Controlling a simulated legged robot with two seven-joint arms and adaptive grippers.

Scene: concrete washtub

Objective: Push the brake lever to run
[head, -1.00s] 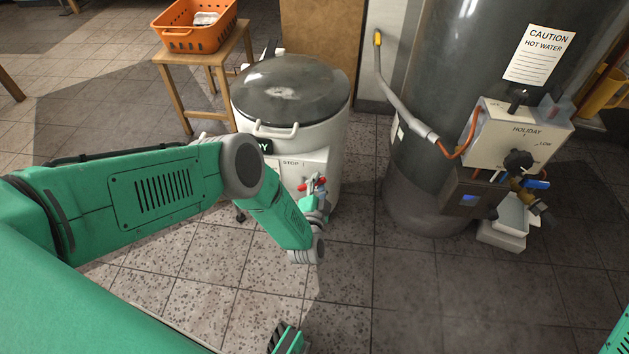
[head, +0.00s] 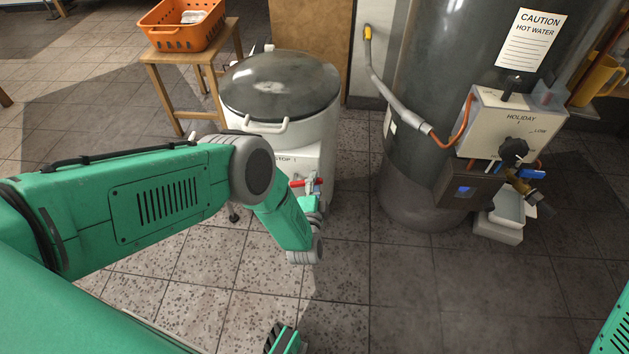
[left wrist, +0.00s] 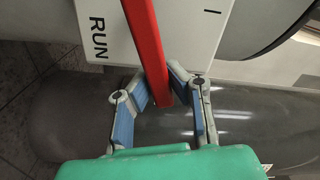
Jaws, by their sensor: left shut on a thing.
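The red brake lever (head: 298,183) is on the front of the white washtub (head: 320,128), beside a white panel marked STOP (head: 287,160). In the left wrist view the red lever (left wrist: 146,40) runs down from the top across the white panel (left wrist: 105,25), which reads RUN and carries a line mark. My left gripper (head: 312,188) is at the lever. In the left wrist view its fingers (left wrist: 160,88) close around the lever's lower end. My left arm hides part of the panel in the head view.
A dark water heater (head: 415,150) with a control box (head: 490,120) stands to the right. An orange basket (head: 182,28) sits on a wooden stool (head: 150,58) behind the tub at left. The tiled floor (head: 350,290) in front is clear.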

